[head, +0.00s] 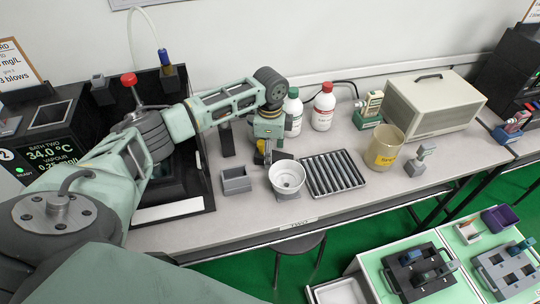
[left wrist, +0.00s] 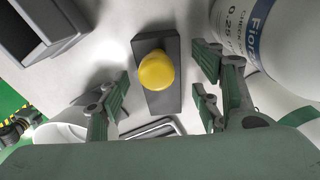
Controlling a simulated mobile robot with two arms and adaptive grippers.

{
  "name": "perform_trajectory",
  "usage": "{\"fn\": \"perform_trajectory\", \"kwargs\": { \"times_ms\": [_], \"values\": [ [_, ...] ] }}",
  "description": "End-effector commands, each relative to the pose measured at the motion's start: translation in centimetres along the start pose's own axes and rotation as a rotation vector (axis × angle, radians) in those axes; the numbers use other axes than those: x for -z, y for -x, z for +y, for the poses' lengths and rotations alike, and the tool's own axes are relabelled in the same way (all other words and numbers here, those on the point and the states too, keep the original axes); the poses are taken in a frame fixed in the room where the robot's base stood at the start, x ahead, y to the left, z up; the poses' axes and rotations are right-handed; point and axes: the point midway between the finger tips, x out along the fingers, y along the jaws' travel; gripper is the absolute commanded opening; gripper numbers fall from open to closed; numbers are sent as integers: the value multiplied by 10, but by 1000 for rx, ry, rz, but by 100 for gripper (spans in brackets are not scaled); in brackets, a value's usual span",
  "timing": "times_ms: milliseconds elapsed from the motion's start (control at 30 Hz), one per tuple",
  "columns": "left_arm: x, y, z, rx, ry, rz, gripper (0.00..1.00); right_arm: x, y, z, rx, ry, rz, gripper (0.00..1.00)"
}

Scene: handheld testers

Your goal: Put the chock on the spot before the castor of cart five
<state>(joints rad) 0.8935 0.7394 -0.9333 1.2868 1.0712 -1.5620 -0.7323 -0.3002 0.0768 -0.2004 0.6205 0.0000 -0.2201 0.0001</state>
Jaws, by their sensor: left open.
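A dark grey block with a round yellow knob (left wrist: 156,72), which looks like the chock, stands on the bench in the left wrist view. My left gripper (left wrist: 160,84) is open, with its fingers on either side of the block and apart from it. In the head view my left gripper (head: 268,150) is low over the bench, behind the white bowl, and mostly covers the block. My right gripper is not in view. No castor, floor spot or cart number can be made out. Green-topped units (head: 381,270) at the lower right may be carts.
Close to the gripper are a grey bin (head: 236,181), a white bowl (head: 287,177) and white bottles (head: 292,112). A ribbed tray (head: 333,174), a yellowish beaker (head: 384,147) and a beige case (head: 432,103) stand further right. Green floor lies beyond the bench's front edge.

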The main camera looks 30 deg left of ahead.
Motion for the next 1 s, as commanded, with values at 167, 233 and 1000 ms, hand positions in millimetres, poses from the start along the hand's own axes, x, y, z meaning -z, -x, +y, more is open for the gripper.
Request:
{"fn": "perform_trajectory", "kwargs": {
  "times_ms": [167, 233, 1000],
  "values": [
    [-1, -11, 0, 1, 1, 0, 59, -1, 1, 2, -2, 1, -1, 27],
    [-1, -11, 0, 2, 1, 0, 59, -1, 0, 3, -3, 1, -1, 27],
    [0, -10, -1, 2, 1, 1, 2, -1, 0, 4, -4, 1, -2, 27]
  ]
}}
